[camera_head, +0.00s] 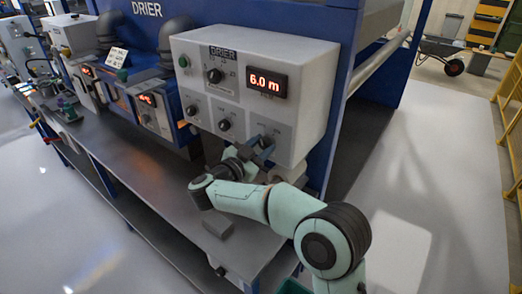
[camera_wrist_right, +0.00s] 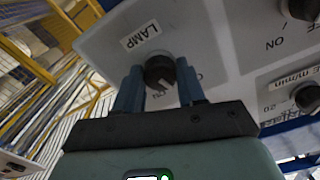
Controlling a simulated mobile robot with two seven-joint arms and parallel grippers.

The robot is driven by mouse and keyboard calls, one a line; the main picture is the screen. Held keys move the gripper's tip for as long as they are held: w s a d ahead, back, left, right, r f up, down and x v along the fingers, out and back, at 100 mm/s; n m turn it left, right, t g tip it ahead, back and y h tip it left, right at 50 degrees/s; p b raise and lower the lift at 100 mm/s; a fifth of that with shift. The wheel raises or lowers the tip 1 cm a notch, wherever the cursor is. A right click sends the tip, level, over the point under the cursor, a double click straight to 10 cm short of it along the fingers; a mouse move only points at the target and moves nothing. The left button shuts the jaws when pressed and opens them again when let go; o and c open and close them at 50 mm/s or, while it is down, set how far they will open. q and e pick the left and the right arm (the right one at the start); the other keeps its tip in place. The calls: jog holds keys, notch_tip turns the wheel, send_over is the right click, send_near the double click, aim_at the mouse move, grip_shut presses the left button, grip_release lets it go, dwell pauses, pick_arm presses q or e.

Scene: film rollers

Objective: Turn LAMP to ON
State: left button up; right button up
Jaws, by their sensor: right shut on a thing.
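The LAMP knob (camera_wrist_right: 159,70) is a dark round knob on the light grey DRIER control box (camera_head: 315,65). The LAMP label (camera_wrist_right: 140,35) shows beside it in the wrist view. My right gripper (camera_wrist_right: 160,88) has its blue fingers on either side of the knob and is shut on it. In the head view, my right gripper (camera_head: 256,149) reaches the lower right of the panel and largely hides the knob. The letters around the knob are partly covered, so I cannot tell its setting. My left gripper is not in view.
Other knobs (camera_head: 224,125) sit left of the LAMP knob, with a larger dial (camera_head: 215,76) and a red display (camera_head: 266,83) reading 6.0 m above. A grey bench (camera_head: 130,150) runs below. Open floor (camera_head: 400,220) lies to the right.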

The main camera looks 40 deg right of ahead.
jog(key=m+b, duration=0.4)
jog(key=m, duration=0.1)
jog(key=shift+f, duration=0.15)
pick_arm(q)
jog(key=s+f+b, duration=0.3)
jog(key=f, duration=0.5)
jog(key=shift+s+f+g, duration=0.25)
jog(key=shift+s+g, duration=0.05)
pick_arm(e)
jog(key=shift+m, duration=2.3)
jog(key=o, duration=1.1)
jog(key=shift+r, duration=0.2)
jog(key=shift+c, duration=0.2)
pick_arm(q)
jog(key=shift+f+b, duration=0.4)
jog(key=shift+b, duration=0.25)
pick_arm(e)
jog(key=v, duration=1.3)
jog(key=shift+a, duration=0.2)
